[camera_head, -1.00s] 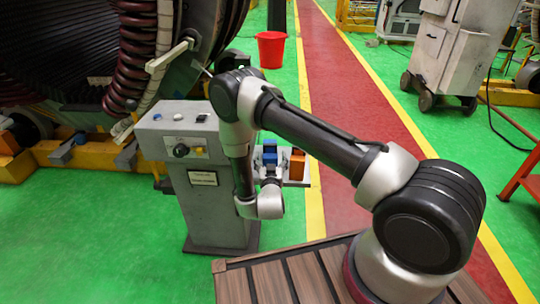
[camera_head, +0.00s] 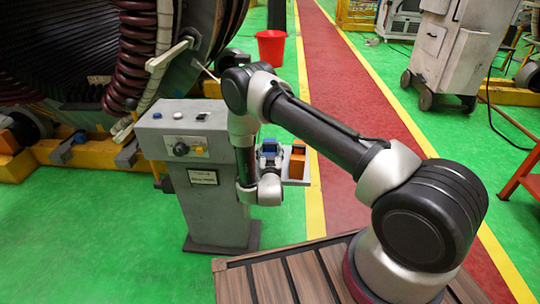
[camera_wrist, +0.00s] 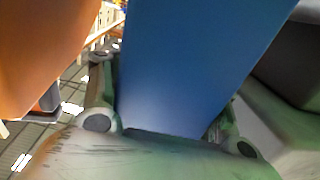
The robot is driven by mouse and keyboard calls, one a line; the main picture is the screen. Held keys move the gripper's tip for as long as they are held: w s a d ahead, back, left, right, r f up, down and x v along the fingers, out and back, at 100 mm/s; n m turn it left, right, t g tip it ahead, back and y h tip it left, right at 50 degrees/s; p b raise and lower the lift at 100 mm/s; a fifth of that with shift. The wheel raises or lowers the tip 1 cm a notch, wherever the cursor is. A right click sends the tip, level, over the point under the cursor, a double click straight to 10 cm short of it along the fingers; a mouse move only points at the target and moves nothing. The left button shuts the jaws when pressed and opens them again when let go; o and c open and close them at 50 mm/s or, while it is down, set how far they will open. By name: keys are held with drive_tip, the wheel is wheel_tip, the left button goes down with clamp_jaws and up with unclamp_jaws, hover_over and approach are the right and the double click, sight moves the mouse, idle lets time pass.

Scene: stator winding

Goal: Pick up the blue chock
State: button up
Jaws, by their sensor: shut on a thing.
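The blue chock (camera_head: 269,147) shows just above my gripper (camera_head: 270,162) in the head view, at the side of the grey control pedestal. In the wrist view the blue chock (camera_wrist: 195,65) fills the middle as a tall blue face. The pads of my gripper (camera_wrist: 171,136) lie on its two sides near its lower end, and my gripper is shut on it. My arm hides part of the gripper in the head view.
An orange block (camera_head: 297,160) stands close to the right of the chock, on a small grey shelf (camera_head: 297,182). The grey control pedestal (camera_head: 218,205) is to the left. The large coil-wound stator (camera_head: 75,50) stands behind.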

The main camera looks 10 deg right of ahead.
drive_tip(key=shift+r, duration=0.15)
wheel_tip(320, 180, up, 10)
drive_tip(key=shift+f, duration=0.1)
idle(0.5)
idle(1.0)
